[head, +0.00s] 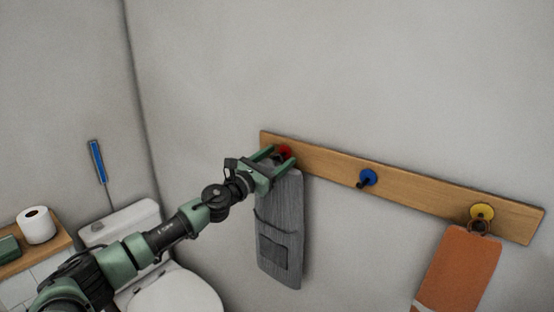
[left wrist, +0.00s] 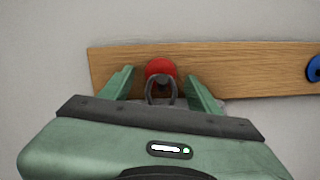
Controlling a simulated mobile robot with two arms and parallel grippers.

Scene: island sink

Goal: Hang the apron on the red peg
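The grey apron (head: 280,225) with a pocket hangs flat down the wall below the red peg (head: 285,151), at the left end of the wooden rail. In the left wrist view a dark loop (left wrist: 150,92) is at the red peg (left wrist: 160,68) and appears to hang on it. My left gripper (head: 281,155) is at the red peg, above the apron. Its two fingers are spread, one on each side of the peg and loop, without visible contact with the loop. The gripper body hides most of the apron in the left wrist view. My right gripper is not in view.
The wooden rail (head: 420,190) also carries a blue peg (head: 367,177) and a yellow peg (head: 482,212) with an orange towel (head: 458,265) below it. A toilet (head: 177,292) and a shelf with a toilet roll (head: 36,225) stand at lower left. The wall above the rail is clear.

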